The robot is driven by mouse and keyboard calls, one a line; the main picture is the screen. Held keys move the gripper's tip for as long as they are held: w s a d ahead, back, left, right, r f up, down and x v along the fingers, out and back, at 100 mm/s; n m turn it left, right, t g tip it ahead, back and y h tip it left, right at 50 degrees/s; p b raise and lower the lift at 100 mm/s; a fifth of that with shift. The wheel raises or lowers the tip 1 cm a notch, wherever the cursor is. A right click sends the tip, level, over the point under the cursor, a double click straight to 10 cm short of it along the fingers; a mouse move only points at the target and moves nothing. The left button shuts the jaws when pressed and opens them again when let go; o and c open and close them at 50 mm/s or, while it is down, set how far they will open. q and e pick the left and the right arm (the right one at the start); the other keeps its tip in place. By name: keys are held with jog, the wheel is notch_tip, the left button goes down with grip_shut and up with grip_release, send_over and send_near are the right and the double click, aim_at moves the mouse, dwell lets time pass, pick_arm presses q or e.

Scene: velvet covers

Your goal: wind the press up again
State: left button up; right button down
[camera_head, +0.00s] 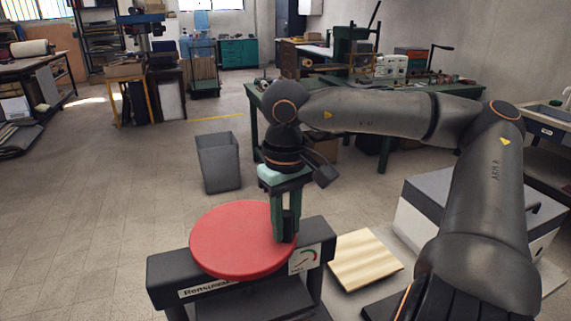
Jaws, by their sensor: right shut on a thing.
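The press (170,276) stands at the bottom of the head view, a black frame with a partly readable name label. A large red wheel (235,240) lies flat on top of it. My right gripper (285,232) points down at the red wheel's right edge. It is shut on a dark upright handle (288,224) there, mostly hidden by its fingers. My left gripper is not in view.
A pale wooden board (365,260) lies right of the press. A grey bin (218,162) stands on the floor behind it. A green workbench (370,120) with tools and machines is farther back. The floor at left (90,220) is clear.

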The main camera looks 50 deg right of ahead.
jog(key=shift+w+d, duration=0.1)
jog(key=shift+d, duration=0.05)
jog(key=c, duration=0.7)
grip_release()
jog(key=shift+o, duration=0.2)
notch_tip(320, 180, up, 12)
jog(key=p, duration=0.1)
jog(key=shift+r, duration=0.25)
